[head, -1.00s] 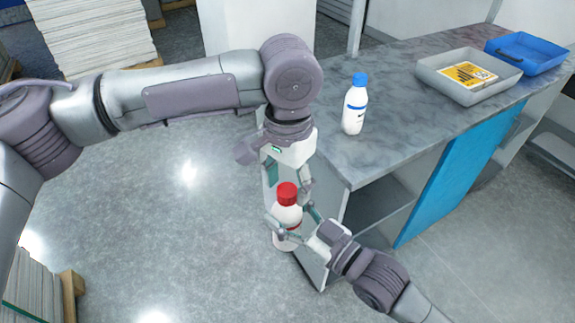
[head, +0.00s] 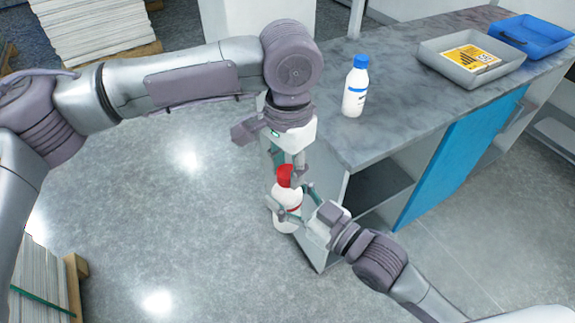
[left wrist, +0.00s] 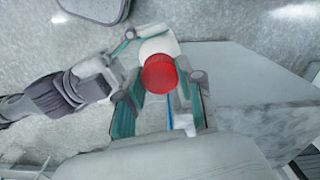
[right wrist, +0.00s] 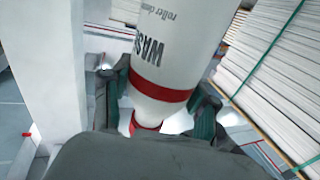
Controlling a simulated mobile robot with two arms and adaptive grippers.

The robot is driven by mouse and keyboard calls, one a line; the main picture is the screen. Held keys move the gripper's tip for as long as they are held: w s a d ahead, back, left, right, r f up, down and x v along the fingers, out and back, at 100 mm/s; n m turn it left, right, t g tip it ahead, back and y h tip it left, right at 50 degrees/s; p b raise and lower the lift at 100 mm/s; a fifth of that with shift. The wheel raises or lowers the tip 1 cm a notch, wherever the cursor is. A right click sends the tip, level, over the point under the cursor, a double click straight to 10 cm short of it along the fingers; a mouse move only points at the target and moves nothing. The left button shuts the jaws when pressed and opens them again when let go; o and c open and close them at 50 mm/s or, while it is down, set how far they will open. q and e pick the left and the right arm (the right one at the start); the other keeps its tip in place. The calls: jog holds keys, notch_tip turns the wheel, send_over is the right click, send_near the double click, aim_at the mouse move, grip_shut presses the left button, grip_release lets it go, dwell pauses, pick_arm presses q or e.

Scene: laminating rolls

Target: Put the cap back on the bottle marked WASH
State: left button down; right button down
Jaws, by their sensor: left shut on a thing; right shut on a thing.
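The white bottle marked WASH (head: 287,206) has a red band, and its lettering shows in the right wrist view (right wrist: 165,45). My right gripper (head: 296,213) is shut around the bottle near its shoulder and holds it in the air beside the counter's end. The red cap (head: 285,174) is at the bottle's mouth. It also shows from above in the left wrist view (left wrist: 160,74). My left gripper (head: 286,172) comes down from above and is shut on the cap. I cannot tell whether the cap is seated on the neck.
A blue-capped white bottle (head: 355,88) stands on the grey counter (head: 400,110). A grey tray (head: 440,68) with a yellow label and a blue tray (head: 545,42) are farther back. Paper stacks (head: 95,35) stand on pallets to the left. The floor (head: 150,220) between is clear.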

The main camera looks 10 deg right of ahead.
pick_arm(q)
jog(key=m, duration=0.3)
jog(key=shift+m, duration=0.3)
jog(key=c, duration=0.7)
grip_release()
jog(key=shift+o, duration=0.2)
notch_tip(320, 180, up, 12)
